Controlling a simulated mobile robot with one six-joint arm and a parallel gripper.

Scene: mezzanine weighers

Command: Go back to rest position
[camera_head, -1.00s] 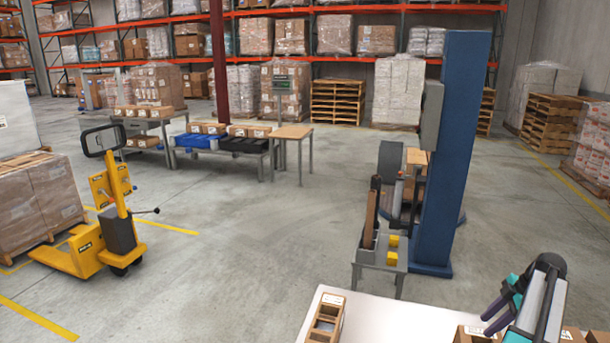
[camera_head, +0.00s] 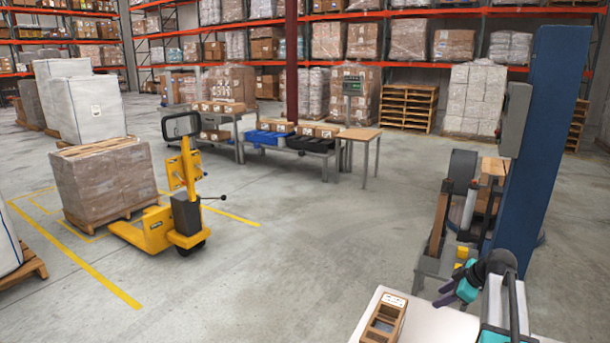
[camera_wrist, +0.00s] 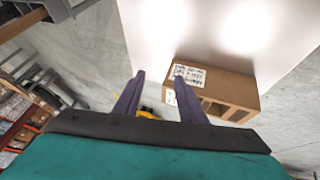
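My gripper (camera_head: 445,298) is at the lower right of the head view, above the white table and to the right of a small cardboard box. In the wrist view my gripper (camera_wrist: 158,76) shows two dark purple fingers set apart, with nothing between them. The cardboard box (camera_wrist: 232,88), with a white handwritten-looking label and openings in its side, lies close to the right finger in that view. It also shows in the head view (camera_head: 384,322), near the table's left edge. Whether a finger touches it cannot be told.
The white table (camera_head: 432,325) is in front at the lower right. Behind it stand a blue column (camera_head: 540,140) and a small grey stand (camera_head: 428,268). A yellow pallet truck (camera_head: 180,215) is at left. The middle floor is clear.

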